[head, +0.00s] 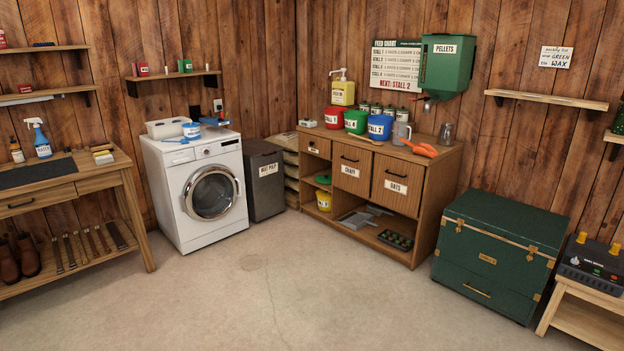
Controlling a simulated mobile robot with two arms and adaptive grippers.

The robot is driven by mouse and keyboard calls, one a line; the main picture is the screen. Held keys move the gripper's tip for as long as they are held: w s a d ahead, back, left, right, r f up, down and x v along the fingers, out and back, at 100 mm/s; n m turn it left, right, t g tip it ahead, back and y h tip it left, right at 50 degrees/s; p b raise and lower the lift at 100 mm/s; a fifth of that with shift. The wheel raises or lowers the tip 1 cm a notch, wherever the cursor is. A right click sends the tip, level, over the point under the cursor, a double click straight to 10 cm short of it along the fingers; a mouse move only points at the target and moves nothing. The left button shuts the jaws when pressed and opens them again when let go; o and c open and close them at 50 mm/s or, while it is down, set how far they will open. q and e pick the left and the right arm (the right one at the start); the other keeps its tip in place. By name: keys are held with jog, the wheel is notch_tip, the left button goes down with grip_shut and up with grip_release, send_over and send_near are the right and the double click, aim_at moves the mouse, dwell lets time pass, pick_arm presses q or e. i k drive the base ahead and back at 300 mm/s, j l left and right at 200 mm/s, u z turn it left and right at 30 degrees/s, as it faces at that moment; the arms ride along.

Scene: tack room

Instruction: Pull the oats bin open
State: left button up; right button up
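The oats bin (391,193) is a wooden front with a dark handle and a label reading OATS. It sits at the right end of the wooden cabinet (425,219) against the back wall, flush with the cabinet and shut. The chaff bin (352,178), similar in look, is just left of it, also shut. Neither of my grippers shows in the head view.
On the cabinet top stand red, green and blue buckets (380,127), a jug and an orange scoop (419,148). A green trunk (494,256) stands right of the cabinet. A washing machine (201,190) is left. The concrete floor (290,285) in front is clear.

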aim_at(399, 185)
jog(key=i+j+u, duration=0.1)
jog(key=i, duration=0.9)
jog(key=i+j+u, duration=0.1)
jog(key=i, duration=0.95)
jog(key=i+j+z, duration=0.25)
jog(key=i+z, duration=0.2)
jog(key=i+j+z, duration=0.4)
jog(key=i, duration=0.25)
jog(key=i+j+z, duration=0.45)
jog(key=j, duration=0.2)
